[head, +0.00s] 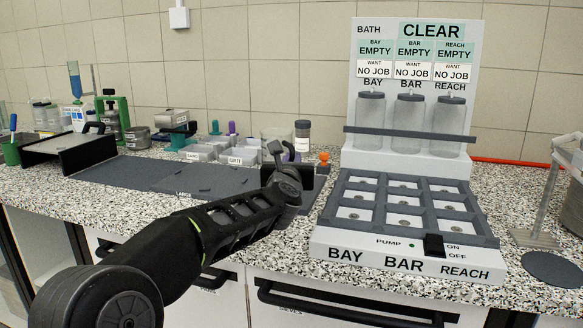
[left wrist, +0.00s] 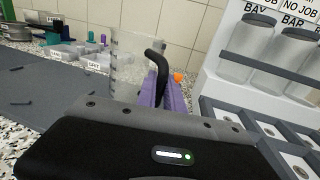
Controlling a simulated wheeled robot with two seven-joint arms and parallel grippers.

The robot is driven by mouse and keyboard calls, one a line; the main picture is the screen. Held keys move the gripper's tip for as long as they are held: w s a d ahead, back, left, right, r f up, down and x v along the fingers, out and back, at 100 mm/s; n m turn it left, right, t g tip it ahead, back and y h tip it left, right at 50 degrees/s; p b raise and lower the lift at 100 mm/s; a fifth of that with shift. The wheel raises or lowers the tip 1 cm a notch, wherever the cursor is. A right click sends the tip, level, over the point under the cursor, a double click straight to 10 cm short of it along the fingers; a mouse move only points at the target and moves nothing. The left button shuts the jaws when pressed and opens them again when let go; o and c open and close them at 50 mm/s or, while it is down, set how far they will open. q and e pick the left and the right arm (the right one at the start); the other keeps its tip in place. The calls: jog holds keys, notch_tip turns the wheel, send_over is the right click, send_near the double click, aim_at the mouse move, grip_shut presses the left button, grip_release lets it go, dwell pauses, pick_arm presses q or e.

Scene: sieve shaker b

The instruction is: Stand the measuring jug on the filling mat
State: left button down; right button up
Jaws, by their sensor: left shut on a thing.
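The measuring jug (head: 273,137) is a clear vessel with a black handle, upright behind the left gripper. It shows larger in the left wrist view (left wrist: 126,62). My left gripper (head: 286,150) is shut on the jug's handle, which curves between its purple fingers (left wrist: 168,94). The jug's base is hidden, so I cannot tell whether it touches the worktop. A dark round mat (head: 552,268) lies at the far right, and dark flat mats (head: 110,172) lie at the left; I read no filling label on either. My right gripper is out of view.
A white bath unit (head: 405,261) with a grid of compartments and several lidded jars (head: 370,122) stands right of the jug. Small labelled trays (head: 243,158) and a lidded jar (head: 302,135) are close by. A clear stand (head: 540,205) rises beside the round mat.

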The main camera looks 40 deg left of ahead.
aim_at(292, 146)
pick_arm(q)
notch_tip(292, 146, up, 7)
jog(key=p, duration=0.2)
jog(key=shift+f+p, duration=0.15)
jog(key=shift+p, duration=0.15)
jog(key=shift+s, duration=0.1)
dwell(0.5)
